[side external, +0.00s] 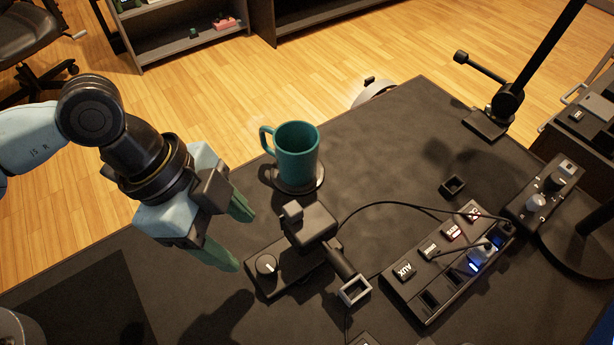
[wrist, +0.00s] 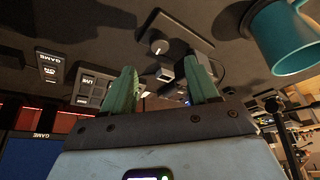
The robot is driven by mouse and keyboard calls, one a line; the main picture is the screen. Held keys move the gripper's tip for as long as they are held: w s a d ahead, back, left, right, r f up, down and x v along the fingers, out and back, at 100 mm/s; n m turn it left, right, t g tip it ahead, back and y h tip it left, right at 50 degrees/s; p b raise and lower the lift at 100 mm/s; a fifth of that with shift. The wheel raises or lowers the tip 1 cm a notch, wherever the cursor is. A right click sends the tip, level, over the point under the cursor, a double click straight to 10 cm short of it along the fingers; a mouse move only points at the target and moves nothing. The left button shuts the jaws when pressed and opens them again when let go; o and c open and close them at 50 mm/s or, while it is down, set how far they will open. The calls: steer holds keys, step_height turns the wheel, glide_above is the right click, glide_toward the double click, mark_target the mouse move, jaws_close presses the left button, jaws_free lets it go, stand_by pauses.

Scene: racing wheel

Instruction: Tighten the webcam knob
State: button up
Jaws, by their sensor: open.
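A black base with a round dial knob (side external: 266,265) bearing a white mark lies on the dark desk, left of center in the side view. The knob also shows beyond my fingertips in the wrist view (wrist: 159,47). A small black boxy device (side external: 310,222), which looks like the webcam, stands over the right part of this base. I cannot tell for certain which knob belongs to the webcam. My gripper (side external: 236,236) is left of the knob, above the desk, with its two green fingers apart and nothing between them. It also shows in the wrist view (wrist: 159,72).
A teal mug (side external: 296,152) stands on a round coaster (side external: 298,184) behind the base. A labeled switch panel (side external: 440,262) and a knob box (side external: 545,188) are to the right. A cable crosses the desk. The desk's left front is mostly clear.

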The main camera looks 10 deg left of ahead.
mark_target(265, 264)
steer(key=shift+x, duration=3.8)
